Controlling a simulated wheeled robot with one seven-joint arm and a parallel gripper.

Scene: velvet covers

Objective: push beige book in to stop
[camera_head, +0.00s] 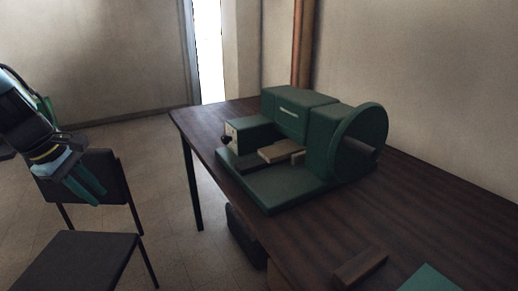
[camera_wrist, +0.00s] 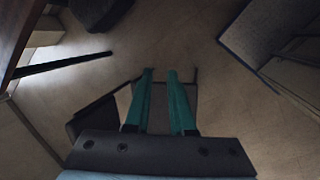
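The beige book (camera_head: 279,152) lies flat on the bed of a green machine (camera_head: 270,190) on the dark wooden table. The machine has a box-shaped housing behind the book and a large round wheel (camera_head: 372,130) at its right. A small pale block (camera_head: 298,158) sits at the book's right end; I cannot tell which part is the stop. My gripper (camera_head: 91,195) hangs at the far left, off the table, well away from the book. Its two teal fingers point down and stand apart with nothing between them, also in the wrist view (camera_wrist: 160,72). The book is not visible in the wrist view.
A dark chair (camera_head: 85,262) stands on the floor below my gripper. A brown block (camera_head: 360,268) and a teal flat thing (camera_head: 430,280) lie on the near part of the table (camera_head: 440,225). A wall runs behind the table. Floor is open between chair and table.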

